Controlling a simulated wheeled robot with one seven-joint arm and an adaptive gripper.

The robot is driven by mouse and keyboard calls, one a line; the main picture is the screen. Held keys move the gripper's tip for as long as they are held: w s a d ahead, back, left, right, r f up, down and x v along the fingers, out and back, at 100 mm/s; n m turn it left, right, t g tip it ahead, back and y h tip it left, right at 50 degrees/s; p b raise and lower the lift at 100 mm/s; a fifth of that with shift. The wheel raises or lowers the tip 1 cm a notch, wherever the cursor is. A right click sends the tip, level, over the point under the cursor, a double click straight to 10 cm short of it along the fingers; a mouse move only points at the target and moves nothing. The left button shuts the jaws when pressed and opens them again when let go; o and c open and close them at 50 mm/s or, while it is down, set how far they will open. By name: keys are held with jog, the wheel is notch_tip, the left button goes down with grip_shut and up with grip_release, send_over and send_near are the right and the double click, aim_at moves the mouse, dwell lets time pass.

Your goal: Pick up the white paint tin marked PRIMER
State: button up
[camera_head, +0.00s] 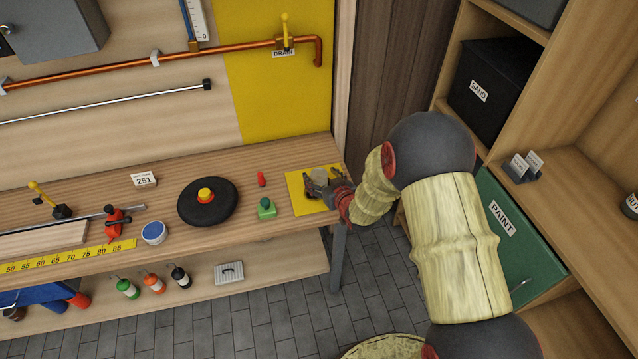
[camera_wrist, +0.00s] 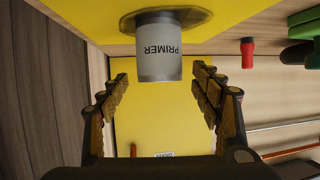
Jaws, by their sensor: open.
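The white tin marked PRIMER (camera_wrist: 159,62) shows in the wrist view with its label upside down, its base on a yellow mat (camera_wrist: 90,15). My open gripper (camera_wrist: 160,80) has one finger to each side of the tin, the tips near its label end, with a visible gap on both sides. In the head view my gripper (camera_head: 322,183) is at the yellow mat (camera_head: 299,203) on the bench's right end, and the tin's pale top (camera_head: 319,174) shows between its fingers. The rest of the tin is hidden there.
A green block-like item (camera_head: 266,209) and a small red item (camera_head: 261,179) lie left of the mat. A black disc with a yellow-and-red knob (camera_head: 208,203) is farther left. The bench's right edge and the shelving with a green PAINT bin (camera_head: 515,240) are close to my arm.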

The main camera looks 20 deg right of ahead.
jog(key=shift+x, duration=1.1)
jog(key=c, duration=0.4)
jog(key=c, duration=1.1)
jog(key=shift+r, duration=0.1)
